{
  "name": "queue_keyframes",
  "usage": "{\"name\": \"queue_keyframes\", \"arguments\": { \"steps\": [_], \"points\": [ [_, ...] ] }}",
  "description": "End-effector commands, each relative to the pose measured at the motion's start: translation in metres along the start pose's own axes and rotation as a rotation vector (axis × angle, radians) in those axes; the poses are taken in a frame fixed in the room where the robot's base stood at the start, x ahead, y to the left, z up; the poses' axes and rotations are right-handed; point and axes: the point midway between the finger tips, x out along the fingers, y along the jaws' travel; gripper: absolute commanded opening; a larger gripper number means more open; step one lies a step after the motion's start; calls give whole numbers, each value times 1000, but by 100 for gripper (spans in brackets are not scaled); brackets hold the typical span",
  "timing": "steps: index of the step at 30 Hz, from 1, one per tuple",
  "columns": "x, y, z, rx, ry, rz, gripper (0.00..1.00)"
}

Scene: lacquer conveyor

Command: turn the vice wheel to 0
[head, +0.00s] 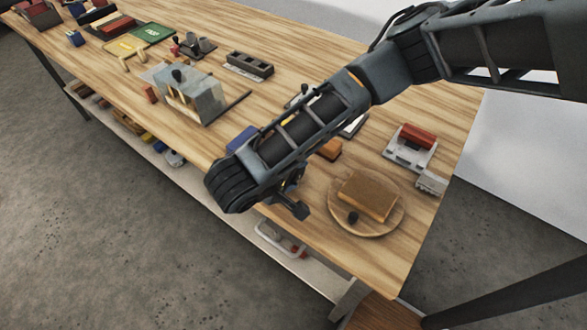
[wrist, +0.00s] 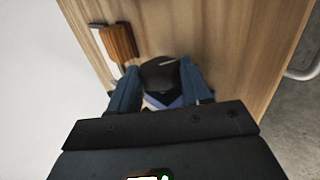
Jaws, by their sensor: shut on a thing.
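In the wrist view a dark round piece with a pale mark, which looks like the vice wheel (wrist: 160,72), sits between the two fingers of my gripper (wrist: 161,86). My gripper is shut on it. A pale bluish part shows just below it between the fingers. In the head view my gripper (head: 291,201) is at the table's front edge, and my arm hides most of the vice. I cannot read the wheel's number or scale in either view.
A round wooden board (head: 341,222) with a brown block (head: 369,194) lies right of my gripper. An orange-brown block (head: 329,150) is behind my forearm; it also shows in the wrist view (wrist: 119,42). A blue block (head: 240,138) is at left. A red-topped holder (head: 417,137) stands at right.

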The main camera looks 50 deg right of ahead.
Motion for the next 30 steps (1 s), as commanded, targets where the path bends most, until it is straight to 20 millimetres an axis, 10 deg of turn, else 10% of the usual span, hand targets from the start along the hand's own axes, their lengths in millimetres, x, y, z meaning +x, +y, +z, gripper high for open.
{"name": "queue_keyframes", "arguments": {
  "steps": [16, 17, 24, 30],
  "points": [
    [0, -1, 0, 0, -1, 17, 18],
    [0, -1, 0, 0, -1, 17, 51],
    [0, -1, 0, 0, -1, 17, 73],
    [0, -2, 0, -1, -1, 15, 73]
  ]
}}
